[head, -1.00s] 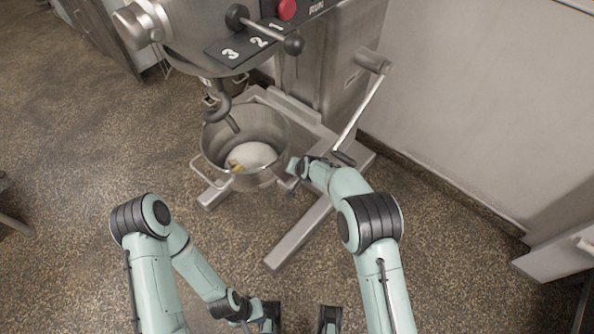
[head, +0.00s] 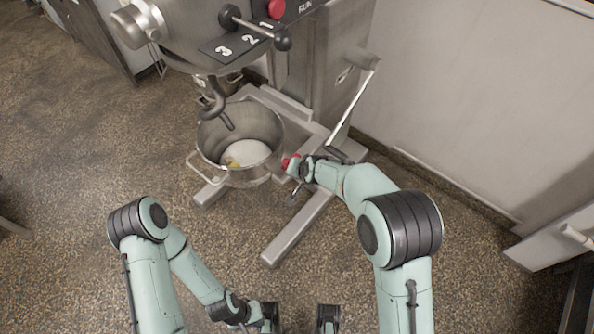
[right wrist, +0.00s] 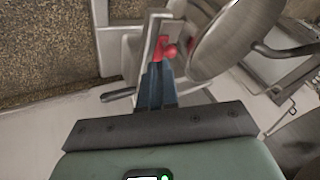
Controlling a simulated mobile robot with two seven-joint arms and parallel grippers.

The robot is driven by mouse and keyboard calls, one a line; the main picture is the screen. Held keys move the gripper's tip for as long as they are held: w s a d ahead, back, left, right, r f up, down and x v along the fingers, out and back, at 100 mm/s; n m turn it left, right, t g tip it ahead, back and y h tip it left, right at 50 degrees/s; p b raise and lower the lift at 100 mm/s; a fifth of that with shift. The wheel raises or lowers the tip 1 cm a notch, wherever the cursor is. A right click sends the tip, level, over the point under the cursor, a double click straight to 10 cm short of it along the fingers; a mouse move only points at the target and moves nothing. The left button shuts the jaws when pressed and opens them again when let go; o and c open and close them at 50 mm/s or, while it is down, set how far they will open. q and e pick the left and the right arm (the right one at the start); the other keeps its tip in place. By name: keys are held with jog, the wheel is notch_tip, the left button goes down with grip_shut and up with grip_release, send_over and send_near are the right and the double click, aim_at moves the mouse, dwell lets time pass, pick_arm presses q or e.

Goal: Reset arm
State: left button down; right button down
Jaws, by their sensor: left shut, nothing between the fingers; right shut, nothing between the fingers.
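My right arm reaches in from the lower right in the head view. Its gripper (head: 294,170) is beside the right side of the metal mixing bowl (head: 213,140), low down by the mixer. In the right wrist view the dark blue fingers (right wrist: 160,75) are together and empty. Red parts show at and beyond their tips; I cannot tell what they belong to. My left arm is bent down at the lower left. Its gripper (head: 256,313) is small near the bottom edge, shut and empty, partly hidden by its wrist.
The large mixer (head: 310,70) stands at the top middle, with its dough hook (head: 216,105) over the bowl. The bowl holds white and yellow contents (head: 248,152). A long lever (head: 352,105) slants beside the column. A mixer foot (head: 298,230) extends forward. Floor at left is open.

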jog(key=shift+s+d, duration=0.1)
dwell(0.6)
jog(key=s+d+f+g+h+p, duration=0.1)
jog(key=s+d+f+g+p, duration=0.3)
jog(key=s+d+f, duration=0.9)
jog(key=s+g+y+p, duration=0.1)
jog(key=s+g+p, duration=0.2)
jog(key=s, duration=2)
jog(key=shift+s+d+f+m+p, duration=0.2)
jog(key=shift+d+f+m+p, duration=0.2)
jog(key=shift+p, duration=0.65)
